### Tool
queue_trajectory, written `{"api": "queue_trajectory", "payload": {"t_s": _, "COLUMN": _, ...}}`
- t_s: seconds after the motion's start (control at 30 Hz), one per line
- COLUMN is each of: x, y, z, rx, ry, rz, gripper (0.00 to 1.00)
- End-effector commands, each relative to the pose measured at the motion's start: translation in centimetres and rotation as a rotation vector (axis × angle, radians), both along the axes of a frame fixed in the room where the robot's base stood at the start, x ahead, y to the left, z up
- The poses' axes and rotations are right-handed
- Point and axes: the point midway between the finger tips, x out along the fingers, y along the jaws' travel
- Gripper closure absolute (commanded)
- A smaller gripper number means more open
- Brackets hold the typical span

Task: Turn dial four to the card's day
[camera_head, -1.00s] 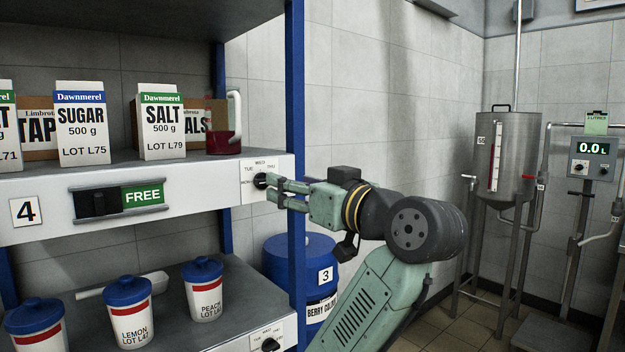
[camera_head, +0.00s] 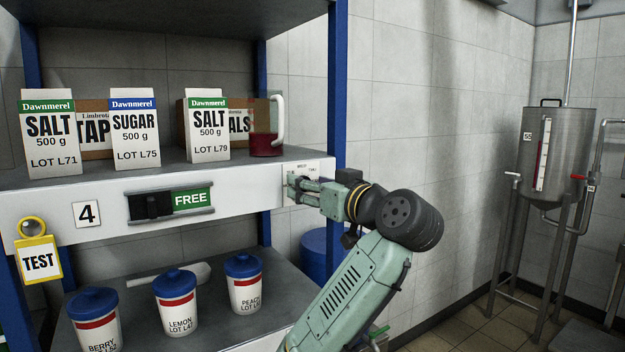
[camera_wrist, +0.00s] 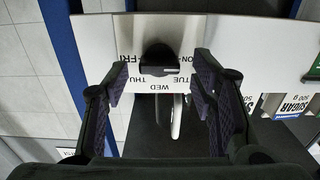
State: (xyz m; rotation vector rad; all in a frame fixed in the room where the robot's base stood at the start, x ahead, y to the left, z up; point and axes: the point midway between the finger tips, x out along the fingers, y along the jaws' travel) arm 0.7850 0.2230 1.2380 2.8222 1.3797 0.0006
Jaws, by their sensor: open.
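Dial four is a black knob (camera_wrist: 158,62) on a white plate with day names around it, at the right end of the upper shelf front marked 4 (camera_head: 87,213). In the wrist view the plate appears upside down, with MON, TUE, WED, THU and FRI around the knob. I cannot tell for certain which day the knob points to. My gripper (camera_head: 293,188) is at the dial; in the wrist view its open fingers (camera_wrist: 162,92) stand on either side of the knob, apart from it. No card naming a day is readable.
A yellow TEST tag (camera_head: 38,260) hangs at the shelf's left. A slider reading FREE (camera_head: 171,203) is on the shelf front. Cartons and a jug (camera_head: 266,143) stand above; lidded tubs (camera_head: 175,303) stand below. A blue post (camera_head: 337,90) is close beside my gripper.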

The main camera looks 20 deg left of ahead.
Motion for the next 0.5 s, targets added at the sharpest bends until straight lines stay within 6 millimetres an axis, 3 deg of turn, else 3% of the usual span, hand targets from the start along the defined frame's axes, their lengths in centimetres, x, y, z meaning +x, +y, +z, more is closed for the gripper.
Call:
{"api": "queue_trajectory", "payload": {"t_s": 0.27, "x": 0.14, "y": 0.11, "z": -0.06, "rx": 0.0, "ry": 0.0, "rz": -0.001, "gripper": 0.48}}
{"api": "queue_trajectory", "payload": {"t_s": 0.5, "x": 0.13, "y": 0.1, "z": -0.05, "rx": 0.0, "ry": 0.0, "rz": -0.001, "gripper": 0.64}}
